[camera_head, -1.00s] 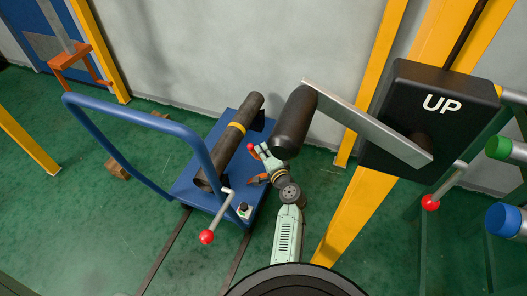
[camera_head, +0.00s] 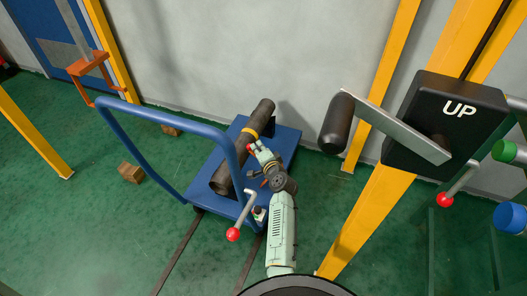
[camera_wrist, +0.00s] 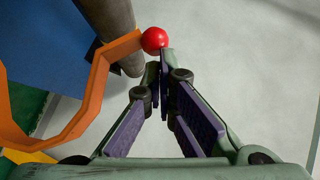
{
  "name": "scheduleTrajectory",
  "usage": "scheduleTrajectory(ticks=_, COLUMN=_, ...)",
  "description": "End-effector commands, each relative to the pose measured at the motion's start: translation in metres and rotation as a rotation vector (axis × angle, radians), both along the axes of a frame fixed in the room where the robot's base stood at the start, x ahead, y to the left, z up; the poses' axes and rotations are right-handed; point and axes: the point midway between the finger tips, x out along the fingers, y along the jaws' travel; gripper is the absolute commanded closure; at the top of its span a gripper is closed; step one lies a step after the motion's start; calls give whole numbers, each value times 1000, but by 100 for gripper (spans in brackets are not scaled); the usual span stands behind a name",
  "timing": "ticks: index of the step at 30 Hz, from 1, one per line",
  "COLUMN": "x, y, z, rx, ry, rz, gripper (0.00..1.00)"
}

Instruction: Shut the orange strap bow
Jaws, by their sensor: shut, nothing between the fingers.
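The orange strap bow (camera_wrist: 97,88) is a bent flat bar on the left of the wrist view, ending in a red ball (camera_wrist: 154,39). The red ball also shows in the head view (camera_head: 250,147), beside the dark pipe with its yellow band. The bow's end lies close to the pipe (camera_wrist: 108,20); I cannot tell whether it is fully closed over it. My gripper (camera_wrist: 161,72) is shut and empty, its fingertips just below the ball, touching or nearly so. In the head view my gripper (camera_head: 258,156) partly hides the bow.
The pipe lies on a blue trolley (camera_head: 283,150) with a blue handle (camera_head: 165,118). A red-knobbed crank (camera_head: 233,235) stands at its front. A black UP box (camera_head: 445,125) with a lever (camera_head: 337,123) and yellow posts are on the right. Wooden blocks (camera_head: 131,173) lie on the floor.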

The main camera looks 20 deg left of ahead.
Motion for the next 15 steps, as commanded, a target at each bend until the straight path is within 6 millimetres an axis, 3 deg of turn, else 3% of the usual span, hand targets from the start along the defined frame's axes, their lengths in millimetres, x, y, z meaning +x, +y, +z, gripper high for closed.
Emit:
scheduleTrajectory(ticks=6, x=1, y=38, z=-3, rx=1, ry=-2, rz=2, gripper=100)
scheduleTrajectory(ticks=15, x=3, y=62, z=-8, rx=0, ry=-2, rz=0, gripper=100)
